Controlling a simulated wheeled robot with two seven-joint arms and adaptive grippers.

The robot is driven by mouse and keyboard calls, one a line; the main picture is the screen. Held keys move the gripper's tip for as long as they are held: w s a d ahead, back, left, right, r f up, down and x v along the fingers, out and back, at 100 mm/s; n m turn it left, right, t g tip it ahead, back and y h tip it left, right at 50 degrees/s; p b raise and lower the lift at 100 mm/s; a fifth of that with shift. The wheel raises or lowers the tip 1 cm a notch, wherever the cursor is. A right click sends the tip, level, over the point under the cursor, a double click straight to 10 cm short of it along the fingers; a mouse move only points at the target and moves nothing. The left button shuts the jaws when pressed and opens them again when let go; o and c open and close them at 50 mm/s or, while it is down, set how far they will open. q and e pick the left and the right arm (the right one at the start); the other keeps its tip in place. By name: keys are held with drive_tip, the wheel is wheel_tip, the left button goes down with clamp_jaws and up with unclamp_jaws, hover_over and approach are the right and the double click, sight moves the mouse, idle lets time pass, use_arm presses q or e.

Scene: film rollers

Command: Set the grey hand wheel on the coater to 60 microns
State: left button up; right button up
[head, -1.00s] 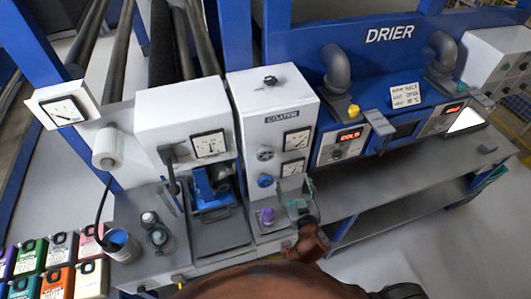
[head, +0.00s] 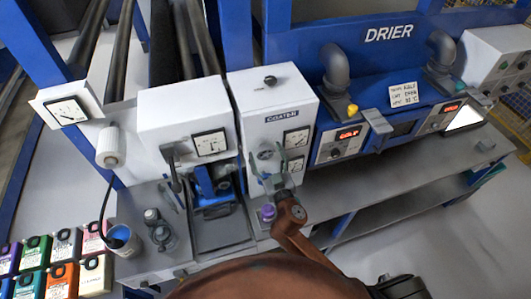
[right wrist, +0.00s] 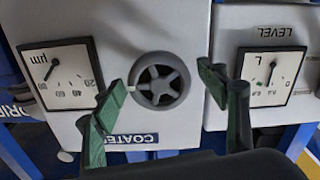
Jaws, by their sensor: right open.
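The grey hand wheel (head: 265,153) is on the front of the white coater (head: 254,97). In the right wrist view the hand wheel (right wrist: 160,80) is a spoked round wheel facing me, and the picture is upside down. My right gripper (head: 278,168) is open in front of it. Its green fingers (right wrist: 178,92) stand on either side of the wheel, and I cannot tell whether they touch it. The micron gauge (right wrist: 62,78) shows at left, its needle seemingly near the 80 side; I cannot read it exactly. My left gripper is not in view.
The level gauge (right wrist: 270,78) is on the neighbouring white box. A purple knob (head: 267,212) sits below the gripper. The drier (head: 390,70) and a grey bench (head: 390,185) are at right. Ink bottles (head: 62,278) stand at lower left.

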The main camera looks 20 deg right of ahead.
drive_tip(key=shift+c, duration=0.6)
drive_tip(key=c, duration=1)
drive_tip(key=shift+c, duration=0.2)
drive_tip(key=shift+n, duration=0.4)
drive_tip(key=n+p, duration=0.1)
drive_tip(key=n, duration=0.4)
drive_tip(key=shift+n+p, duration=0.3)
drive_tip(key=n+p, duration=0.1)
drive_tip(key=n, duration=0.4)
drive_tip(key=shift+n, duration=0.3)
drive_tip(key=o, duration=1.2)
drive_tip(key=shift+c, duration=0.2)
